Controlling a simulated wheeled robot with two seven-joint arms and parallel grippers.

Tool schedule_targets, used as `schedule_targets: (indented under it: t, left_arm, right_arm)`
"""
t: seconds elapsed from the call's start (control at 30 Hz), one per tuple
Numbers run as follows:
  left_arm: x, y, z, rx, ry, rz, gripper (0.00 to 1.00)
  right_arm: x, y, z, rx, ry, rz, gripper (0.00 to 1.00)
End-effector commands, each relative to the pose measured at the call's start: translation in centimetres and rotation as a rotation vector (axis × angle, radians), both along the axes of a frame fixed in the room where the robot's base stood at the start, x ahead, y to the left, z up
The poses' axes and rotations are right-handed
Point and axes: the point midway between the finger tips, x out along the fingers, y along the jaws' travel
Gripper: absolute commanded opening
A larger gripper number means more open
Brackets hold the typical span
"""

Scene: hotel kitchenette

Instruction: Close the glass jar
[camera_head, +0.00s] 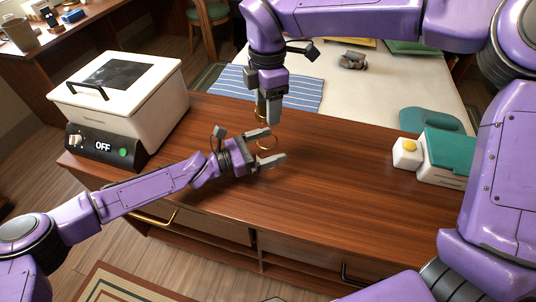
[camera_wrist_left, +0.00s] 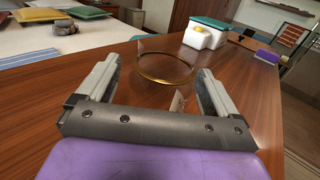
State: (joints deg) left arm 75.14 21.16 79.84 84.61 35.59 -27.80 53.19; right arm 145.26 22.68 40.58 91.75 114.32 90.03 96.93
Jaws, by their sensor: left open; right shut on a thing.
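The clear glass jar (camera_head: 267,143) stands on the wooden counter. Its body is hard to see, but its gold ring shows. In the left wrist view the jar (camera_wrist_left: 165,72) is between the finger tips, with gaps on both sides. My left gripper (camera_head: 274,146) is open around it, coming from the left. My right gripper (camera_head: 267,106) points down just above and behind the jar. It is shut on a small gold-edged thing (camera_head: 261,111), apparently the lid, mostly hidden by the fingers. The held thing appears apart from the jar.
A white cooker (camera_head: 125,85) with a dark control panel reading OFF stands at the counter's left end. A white box with a teal top (camera_head: 447,155) and a small white block with a yellow knob (camera_head: 407,152) are at right. The counter between is clear.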

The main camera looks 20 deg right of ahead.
Motion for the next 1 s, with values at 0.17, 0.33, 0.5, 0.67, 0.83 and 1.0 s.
schedule_targets:
  t: [0.17,0.33,0.5,0.67,0.83,1.0]
  left_arm:
    - [0.0,-0.1,0.0,0.0,0.0,0.0,0.93]
    - [0.0,0.0,0.0,0.0,-0.001,0.0,0.61]
    - [0.0,0.0,0.0,0.0,-0.001,0.0,0.13]
    - [0.0,0.0,0.0,0.0,-0.001,0.0,0.13]
    - [0.0,0.0,0.0,0.0,-0.001,0.0,0.13]
    - [0.0,0.0,0.0,0.0,-0.001,0.0,0.13]
  right_arm:
    - [0.0,0.0,0.0,0.0,0.0,0.0,0.29]
    - [0.0,0.0,0.0,0.0,0.0,0.0,0.29]
    - [0.0,0.0,0.0,0.0,0.0,0.0,0.29]
    - [-0.1,-0.1,-1.7,0.0,0.002,0.001,0.29]
    - [-0.1,0.0,-4.2,0.001,0.002,0.001,0.29]
    - [0.0,-0.1,-5.0,0.0,-0.003,0.0,0.29]
